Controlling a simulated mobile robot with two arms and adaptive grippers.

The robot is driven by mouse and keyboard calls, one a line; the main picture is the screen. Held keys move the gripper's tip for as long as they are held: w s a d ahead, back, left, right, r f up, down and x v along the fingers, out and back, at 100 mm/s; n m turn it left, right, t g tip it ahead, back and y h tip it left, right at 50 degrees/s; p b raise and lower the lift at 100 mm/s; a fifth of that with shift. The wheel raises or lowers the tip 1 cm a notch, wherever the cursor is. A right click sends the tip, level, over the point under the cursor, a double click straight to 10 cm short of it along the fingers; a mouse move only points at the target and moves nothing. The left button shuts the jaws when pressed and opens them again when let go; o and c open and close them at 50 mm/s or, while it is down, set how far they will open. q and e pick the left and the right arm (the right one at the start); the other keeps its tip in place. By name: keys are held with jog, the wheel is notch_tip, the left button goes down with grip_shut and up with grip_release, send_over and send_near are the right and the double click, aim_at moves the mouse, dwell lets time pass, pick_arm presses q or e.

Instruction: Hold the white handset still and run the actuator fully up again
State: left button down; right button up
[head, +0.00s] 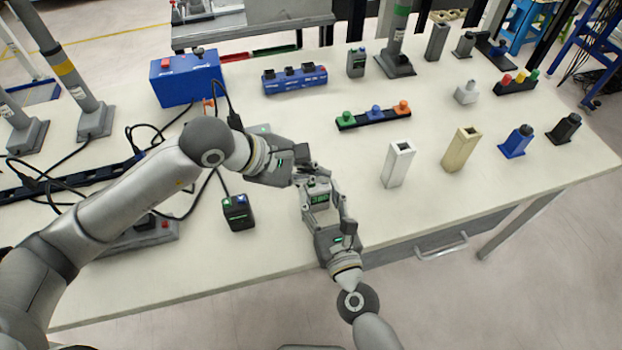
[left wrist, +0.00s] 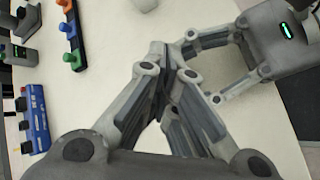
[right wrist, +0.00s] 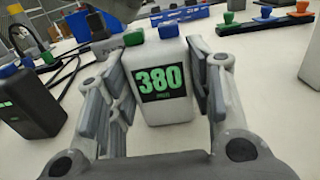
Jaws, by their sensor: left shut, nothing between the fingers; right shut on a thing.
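The white handset (head: 319,190) stands upright between the fingers of my right gripper (head: 322,204), which is shut on it. In the right wrist view the white handset (right wrist: 164,95) shows a green "380" on its display. A green button (right wrist: 133,37) and a blue button (right wrist: 168,30) sit on its top. My left gripper (head: 316,173) is shut and empty, close above the handset's top; whether it touches a button cannot be told. Its closed fingers (left wrist: 165,80) fill the left wrist view and hide the handset. Several columns stand on the table; which is the actuator is unclear.
A black handset (head: 237,212) stands left of my grippers. A blue box (head: 187,78) and cables lie behind my left arm. A white post (head: 397,163) and a beige post (head: 461,149) stand to the right. The front table edge is close to my right gripper.

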pick_arm(q)
jog(key=shift+r, duration=0.35)
jog(key=shift+r, duration=2.5)
pick_arm(e)
jog(key=o, duration=1.2)
jog(key=shift+c, duration=0.2)
jog(key=shift+s, duration=0.1)
